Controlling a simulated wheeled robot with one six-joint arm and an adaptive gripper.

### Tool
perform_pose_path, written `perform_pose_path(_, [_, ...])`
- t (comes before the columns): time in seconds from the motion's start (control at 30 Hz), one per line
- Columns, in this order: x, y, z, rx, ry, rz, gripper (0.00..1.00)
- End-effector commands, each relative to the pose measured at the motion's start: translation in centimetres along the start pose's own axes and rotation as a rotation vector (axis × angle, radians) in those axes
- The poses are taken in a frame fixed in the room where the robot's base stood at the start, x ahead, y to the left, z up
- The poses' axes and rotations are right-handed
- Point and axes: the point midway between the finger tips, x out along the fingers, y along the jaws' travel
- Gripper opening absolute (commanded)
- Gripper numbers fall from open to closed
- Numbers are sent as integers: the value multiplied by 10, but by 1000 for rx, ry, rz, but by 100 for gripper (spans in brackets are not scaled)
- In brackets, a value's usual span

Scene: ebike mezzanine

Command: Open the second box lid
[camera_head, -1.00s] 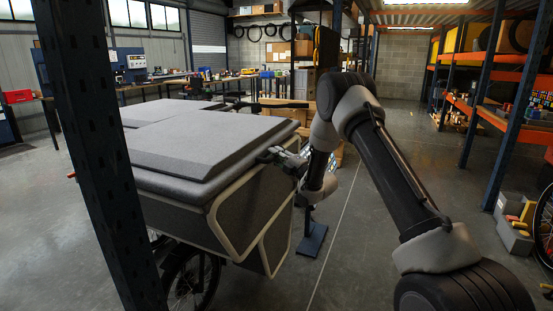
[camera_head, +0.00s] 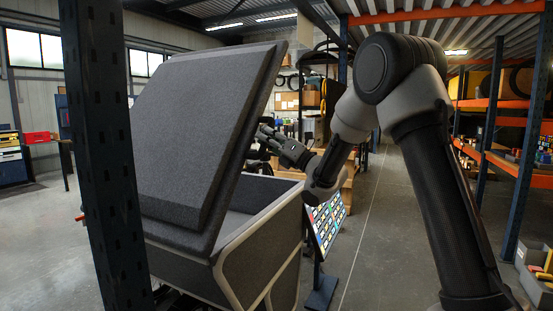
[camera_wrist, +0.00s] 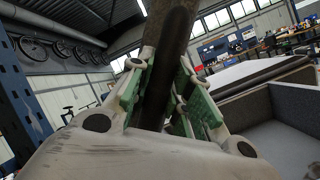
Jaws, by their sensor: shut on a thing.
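The grey box lid (camera_head: 200,130) stands steeply raised on the cargo box (camera_head: 262,240), tilted up from its front-right side. In the wrist view, the green-padded fingers of my gripper (camera_wrist: 165,100) are shut around the dark lid edge (camera_wrist: 168,60). The open box interior (camera_wrist: 285,145) shows at the right, with another flat grey lid (camera_wrist: 262,72) beyond it.
A dark blue perforated post (camera_head: 105,150) stands close in front of the box at left. A sloped board with coloured tiles (camera_head: 326,222) stands just right of the box. Orange-beamed shelving (camera_head: 500,160) lines the right. The floor aisle (camera_head: 385,230) between is clear.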

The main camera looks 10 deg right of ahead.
Motion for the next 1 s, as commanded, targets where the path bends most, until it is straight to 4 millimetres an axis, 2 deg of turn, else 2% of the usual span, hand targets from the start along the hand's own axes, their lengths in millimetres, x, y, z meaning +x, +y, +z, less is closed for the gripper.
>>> perform_pose_path(0.03, [4, 21, 0, -40, 6, 24, 0])
perform_pose_path(0.2, [11, 77, -13, -178, 36, 81, 0])
perform_pose_path(0.4, [14, 130, -33, -313, 65, 136, 0])
perform_pose_path(0.5, [14, 150, -43, -366, 77, 157, 0])
perform_pose_path(0.63, [14, 169, -54, -419, 89, 177, 0])
perform_pose_path(0.8, [13, 182, -63, -461, 98, 193, 0])
perform_pose_path(0.97, [13, 181, -63, -461, 99, 190, 0])
perform_pose_path(1.0, [13, 181, -63, -461, 99, 190, 26])
